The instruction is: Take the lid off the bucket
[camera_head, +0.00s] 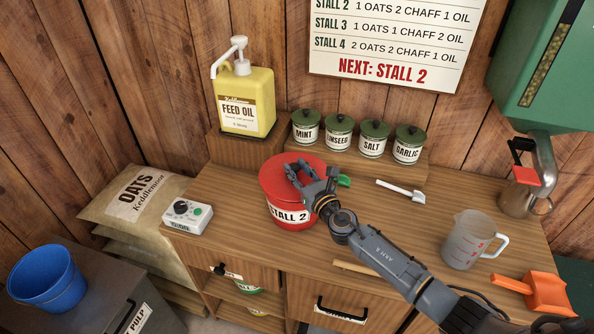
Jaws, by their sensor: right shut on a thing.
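The red bucket (290,212) stands on the wooden counter, with a white "STALL 2" label on its front. Its red lid (283,176) covers the top; I cannot tell whether there is a gap between lid and rim. My right gripper (298,171) reaches in from the lower right and is shut on the lid, over its middle. The fingers hide the part they grip. My left gripper is not in view.
A yellow feed oil pump (246,100) and several green-lidded jars (372,139) stand behind. A white dial box (187,216) sits left. Counter right of the bucket has free room.

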